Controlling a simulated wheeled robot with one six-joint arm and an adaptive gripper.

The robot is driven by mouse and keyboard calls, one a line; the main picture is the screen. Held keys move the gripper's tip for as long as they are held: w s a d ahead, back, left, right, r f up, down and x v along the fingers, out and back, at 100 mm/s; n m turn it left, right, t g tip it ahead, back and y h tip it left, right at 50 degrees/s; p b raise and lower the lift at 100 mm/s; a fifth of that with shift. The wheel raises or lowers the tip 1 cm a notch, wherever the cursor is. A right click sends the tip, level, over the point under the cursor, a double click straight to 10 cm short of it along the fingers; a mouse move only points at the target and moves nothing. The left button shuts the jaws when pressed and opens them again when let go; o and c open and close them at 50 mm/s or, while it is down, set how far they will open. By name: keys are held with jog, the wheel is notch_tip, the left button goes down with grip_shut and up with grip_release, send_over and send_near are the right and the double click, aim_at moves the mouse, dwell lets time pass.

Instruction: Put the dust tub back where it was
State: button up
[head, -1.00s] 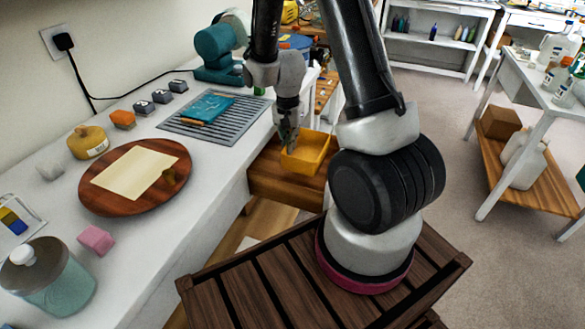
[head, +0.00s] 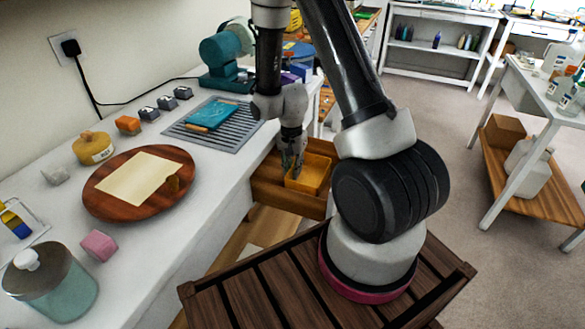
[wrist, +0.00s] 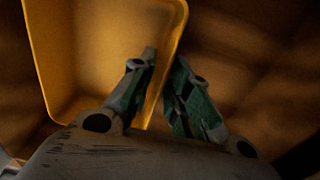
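The dust tub is a yellow-orange open box (head: 316,174), in the open wooden drawer (head: 268,190) under the white bench. In the wrist view the tub (wrist: 95,55) fills the upper left and looks empty. My gripper (head: 292,172) points down at the tub's left side. In the wrist view my gripper's fingers (wrist: 166,60) are close together, one on each side of the tub's wall, with only a narrow gap that the wall fills. The tub sits low between the drawer sides. I cannot tell whether its bottom touches the drawer floor.
On the bench (head: 190,222) are a round wooden board (head: 110,205) with a sheet, a grey slatted mat (head: 226,140), a pink block (head: 98,245) and a lidded jar (head: 58,290). A white table (head: 540,95) stands right. The floor between is clear.

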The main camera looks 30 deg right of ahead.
jog(key=shift+r, duration=0.1)
notch_tip(320, 180, up, 21)
jog(key=s+n+t, duration=0.1)
jog(key=s+n, duration=0.1)
jog(key=s+r+n+t, duration=0.3)
jog(key=s+r+n, duration=0.5)
jog(key=s+r, duration=0.7)
jog(key=s, duration=0.3)
